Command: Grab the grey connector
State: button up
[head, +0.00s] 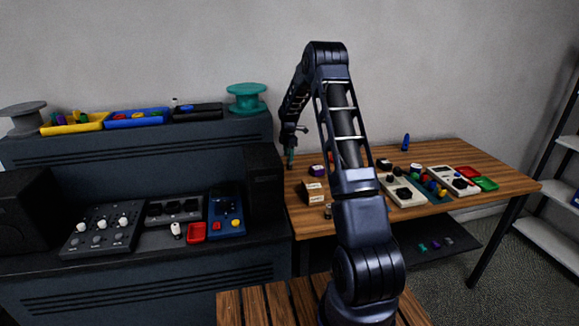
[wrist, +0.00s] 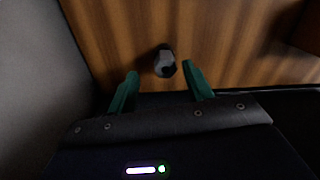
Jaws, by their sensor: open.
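The grey connector (wrist: 164,62) is a small rounded piece with a dark side, lying on the wooden table (wrist: 225,40) in the wrist view. My gripper (wrist: 160,70) is open, with one green finger on each side of the connector's near end. The fingers look apart from it, and I cannot tell how high they are above the wood. In the head view my gripper (head: 290,157) hangs over the left end of the wooden table (head: 455,155). I cannot pick out the connector there.
Control boxes (head: 402,190), red and green trays (head: 484,183) and a blue piece (head: 406,142) lie further right. A dark speaker-like box (head: 262,182) stands left of the gripper. The table's back right is clear.

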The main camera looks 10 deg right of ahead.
aim_at(290, 163)
jog(key=shift+s+d+f, duration=0.1)
jog(key=shift+s+f, duration=0.1)
jog(key=shift+f, duration=1.1)
jog(key=shift+s+d+f, duration=0.1)
jog(key=shift+s+f, duration=0.05)
jog(key=shift+f, duration=1.15)
jog(key=c, duration=1.1)
jog(key=shift+r, duration=0.1)
